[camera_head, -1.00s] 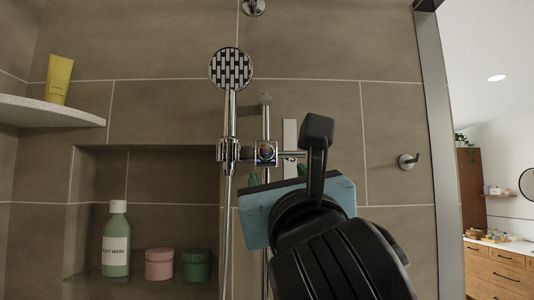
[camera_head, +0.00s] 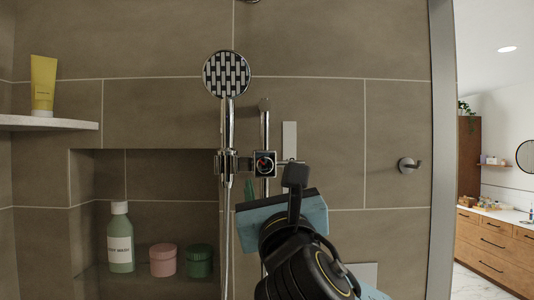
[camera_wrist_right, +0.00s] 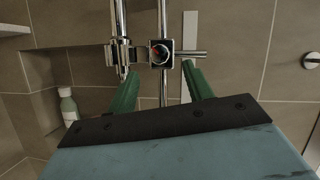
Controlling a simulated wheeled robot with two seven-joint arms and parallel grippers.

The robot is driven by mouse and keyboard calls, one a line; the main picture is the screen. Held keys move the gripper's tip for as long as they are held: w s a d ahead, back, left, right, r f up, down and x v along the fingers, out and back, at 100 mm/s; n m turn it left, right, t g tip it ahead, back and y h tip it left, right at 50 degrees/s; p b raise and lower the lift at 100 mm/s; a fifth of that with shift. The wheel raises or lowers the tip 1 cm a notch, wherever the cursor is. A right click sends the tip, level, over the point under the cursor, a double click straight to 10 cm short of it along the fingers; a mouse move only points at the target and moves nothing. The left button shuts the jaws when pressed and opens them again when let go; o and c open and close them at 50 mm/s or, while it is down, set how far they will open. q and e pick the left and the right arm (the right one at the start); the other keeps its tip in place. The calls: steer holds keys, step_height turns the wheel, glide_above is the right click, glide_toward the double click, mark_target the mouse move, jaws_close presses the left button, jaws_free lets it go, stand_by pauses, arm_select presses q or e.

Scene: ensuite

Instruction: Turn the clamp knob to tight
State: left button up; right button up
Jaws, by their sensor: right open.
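The clamp (camera_head: 264,164) is a chrome block on the vertical shower rail, with a round dark face marked in red and a short bar out to its right. In the right wrist view the clamp (camera_wrist_right: 160,53) and its bar lie just beyond the fingertips. My right gripper (camera_head: 268,188) is below and in front of the clamp, pointing up at it. In the wrist view its two green fingers (camera_wrist_right: 161,80) are spread apart with nothing between them, and look apart from the clamp. Its body hides the lower rail. My left gripper is out of view.
The hand shower (camera_head: 227,75) sits in a holder left of the clamp, its hose hanging below. A wall hook (camera_head: 409,164) is at the right. A niche at the left holds a body wash bottle (camera_head: 120,238) and two jars; a yellow tube (camera_head: 43,84) stands on the shelf.

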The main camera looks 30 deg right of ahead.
mark_target(266, 169)
steer(key=p+x, duration=0.1)
steer(key=x, duration=0.4)
steer(key=shift+w+d, duration=0.1)
steer(key=shift+w, duration=0.1)
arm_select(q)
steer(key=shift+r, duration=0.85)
arm_select(e)
steer(key=shift+c, duration=0.4)
steer(key=c, duration=0.9)
